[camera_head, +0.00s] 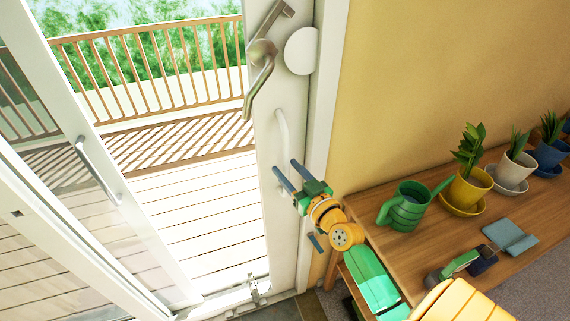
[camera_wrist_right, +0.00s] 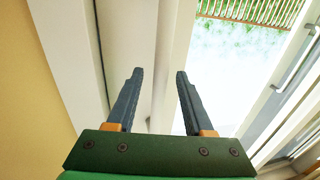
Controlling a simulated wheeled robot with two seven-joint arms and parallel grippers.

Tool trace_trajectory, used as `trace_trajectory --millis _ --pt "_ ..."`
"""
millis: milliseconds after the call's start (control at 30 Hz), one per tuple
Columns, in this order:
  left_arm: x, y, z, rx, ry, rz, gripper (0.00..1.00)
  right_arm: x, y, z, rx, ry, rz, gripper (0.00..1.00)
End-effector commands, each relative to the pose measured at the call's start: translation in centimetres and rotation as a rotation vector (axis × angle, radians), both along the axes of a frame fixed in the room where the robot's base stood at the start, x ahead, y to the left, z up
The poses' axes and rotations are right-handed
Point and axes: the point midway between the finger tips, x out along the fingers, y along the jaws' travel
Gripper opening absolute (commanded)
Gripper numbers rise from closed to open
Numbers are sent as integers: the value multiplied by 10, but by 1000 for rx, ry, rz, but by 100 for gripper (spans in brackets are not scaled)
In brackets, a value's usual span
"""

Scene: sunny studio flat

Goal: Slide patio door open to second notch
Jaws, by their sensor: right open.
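The patio door shows in the head view as white-framed glass at the left, with a silver bar handle (camera_head: 97,170) on its upright. A wide gap with deck behind it lies to the right of that upright. A white upright (camera_head: 285,215) on the gap's right side carries a metal lever (camera_head: 262,80) and a white pull handle (camera_head: 282,135). My right gripper (camera_head: 284,165) is open and empty, its blue fingers pointing at this upright near the pull handle's lower end. My left gripper is out of view.
A wooden bench (camera_head: 400,255) stands close on the right, with a green watering can (camera_head: 405,208), potted plants (camera_head: 468,188) and small items. A metal catch (camera_head: 256,290) sits at the floor track. A railed deck (camera_head: 195,190) lies outside.

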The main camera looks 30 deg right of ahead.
Motion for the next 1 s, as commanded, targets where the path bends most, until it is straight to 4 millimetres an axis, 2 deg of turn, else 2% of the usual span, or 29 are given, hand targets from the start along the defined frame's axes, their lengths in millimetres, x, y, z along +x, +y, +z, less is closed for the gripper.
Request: trace_trajectory --millis 100,333,367,500,533,567,1000 --pt "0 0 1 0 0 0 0 9 0 0 0 0 0 52" --pt "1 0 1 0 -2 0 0 10 0 -1 0 1 1 52" --pt "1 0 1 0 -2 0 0 10 0 -1 0 1 1 49" --pt "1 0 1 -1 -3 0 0 10 0 -1 0 1 1 12" --pt "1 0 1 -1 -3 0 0 10 0 -1 0 1 1 3" --pt "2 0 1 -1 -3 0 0 10 0 -1 0 1 1 0" --pt "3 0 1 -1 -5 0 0 10 0 -1 0 1 1 0"
